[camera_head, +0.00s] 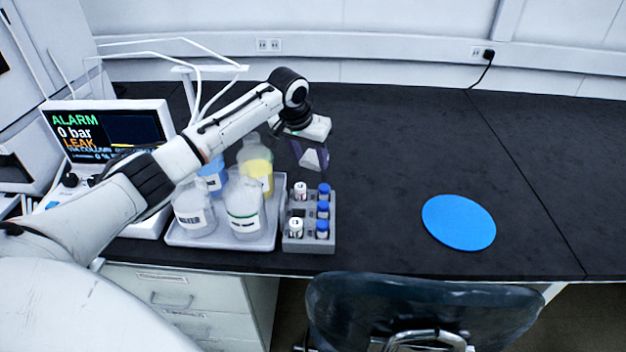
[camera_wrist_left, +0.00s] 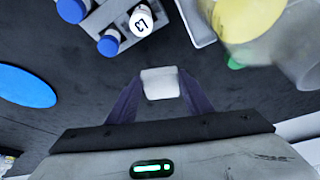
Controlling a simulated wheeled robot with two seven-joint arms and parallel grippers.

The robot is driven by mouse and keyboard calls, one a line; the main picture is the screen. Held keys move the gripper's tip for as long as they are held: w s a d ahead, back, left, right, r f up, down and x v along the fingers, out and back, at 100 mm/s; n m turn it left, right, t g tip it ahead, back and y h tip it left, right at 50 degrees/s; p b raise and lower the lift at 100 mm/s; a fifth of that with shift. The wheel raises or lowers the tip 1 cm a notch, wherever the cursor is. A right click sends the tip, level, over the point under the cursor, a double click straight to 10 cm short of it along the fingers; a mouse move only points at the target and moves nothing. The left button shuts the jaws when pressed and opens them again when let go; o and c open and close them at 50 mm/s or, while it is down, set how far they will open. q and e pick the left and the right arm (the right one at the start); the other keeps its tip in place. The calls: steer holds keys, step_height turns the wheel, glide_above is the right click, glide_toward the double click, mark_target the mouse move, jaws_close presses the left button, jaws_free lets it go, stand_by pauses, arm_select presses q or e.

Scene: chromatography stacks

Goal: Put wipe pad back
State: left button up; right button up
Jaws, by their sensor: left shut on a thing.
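The wipe pad (camera_wrist_left: 161,83) is a small white block between the fingertips of my left gripper (camera_wrist_left: 156,92) in the left wrist view. In the head view the pad (camera_head: 308,158) shows pale at the tips of my left gripper (camera_head: 311,157), which is shut on it. The gripper hangs above the black bench, behind the vial rack and right of the bottle tray. A blue round mat (camera_head: 459,222) lies flat on the bench to the right; it also shows in the left wrist view (camera_wrist_left: 24,86). My right gripper is not in view.
A grey rack (camera_head: 309,243) holds several vials with blue and white caps. Left of it, a tray (camera_head: 222,241) holds several bottles. A monitor (camera_head: 108,130) reads ALARM, 0 bar, LEAK. A chair (camera_head: 400,305) stands at the front edge. The bench's middle and right are mostly clear.

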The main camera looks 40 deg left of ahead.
arm_select(q)
steer(key=shift+f, duration=3.2)
steer(key=shift+f, duration=0.1)
steer(key=o, duration=1)
steer(key=p+v, duration=0.1)
steer(key=v, duration=1.1)
steer(key=shift+d, duration=0.1)
